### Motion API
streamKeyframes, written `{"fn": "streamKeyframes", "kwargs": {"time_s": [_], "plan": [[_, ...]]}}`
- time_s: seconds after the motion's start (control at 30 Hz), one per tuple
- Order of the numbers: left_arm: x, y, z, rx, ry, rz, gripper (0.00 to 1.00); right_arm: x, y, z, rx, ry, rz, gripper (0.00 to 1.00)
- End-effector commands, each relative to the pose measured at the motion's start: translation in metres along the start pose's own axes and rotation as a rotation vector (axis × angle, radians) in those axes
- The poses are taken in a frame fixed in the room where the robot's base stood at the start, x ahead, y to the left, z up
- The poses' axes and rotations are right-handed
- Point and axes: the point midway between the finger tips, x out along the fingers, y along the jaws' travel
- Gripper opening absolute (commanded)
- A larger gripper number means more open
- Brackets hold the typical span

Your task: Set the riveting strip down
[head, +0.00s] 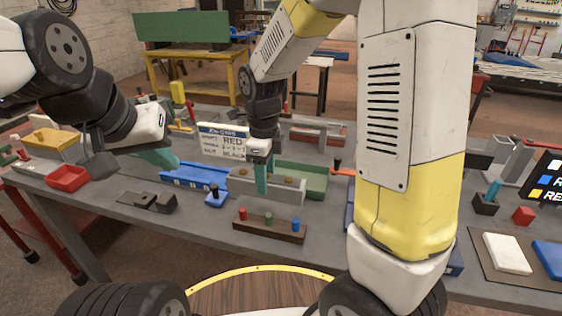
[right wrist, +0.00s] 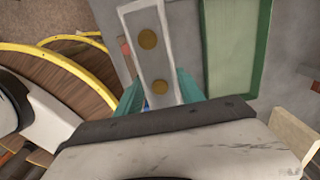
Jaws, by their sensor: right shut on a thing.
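The riveting strip appears to be the grey bar with two brass discs (head: 285,190) near the middle of the bench. It also shows in the right wrist view (right wrist: 147,55), between teal fingers. My right gripper (head: 261,184) points down and is shut on this strip; its fingertips show in the right wrist view (right wrist: 155,95). I cannot tell whether the strip touches the bench. My left gripper (head: 162,158) is at the left, near the blue tray (head: 186,175), with its finger gap hidden.
A green-rimmed tray (head: 312,180) lies right of the strip. A brown block with coloured pegs (head: 270,229) stands in front. A sign board (head: 212,140) stands behind. Bare bench (head: 185,232) shows at front left.

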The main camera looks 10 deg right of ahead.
Motion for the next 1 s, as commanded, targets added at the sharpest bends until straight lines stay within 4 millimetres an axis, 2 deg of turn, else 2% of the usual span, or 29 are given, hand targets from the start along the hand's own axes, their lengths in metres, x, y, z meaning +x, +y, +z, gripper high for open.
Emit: {"fn": "streamKeyframes", "kwargs": {"time_s": [0.2,0.33,0.8,1.0], "plan": [[0.0,0.0,0.0,0.0,0.001,0.0,0.0,0.026,0.0,-0.001,0.0,0.0,0.001,0.0],[0.0,0.0,0.0,0.0,0.0,0.0,0.0,0.032,-0.014,-0.003,0.004,-0.001,0.0,0.0],[0.0,0.0,0.0,0.0,0.0,0.0,0.0,0.043,-0.13,-0.021,0.004,-0.002,-0.001,0.0],[0.0,0.0,0.0,0.0,0.0,0.0,0.0,0.045,-0.155,-0.024,0.0,-0.002,-0.001,0.0]]}}
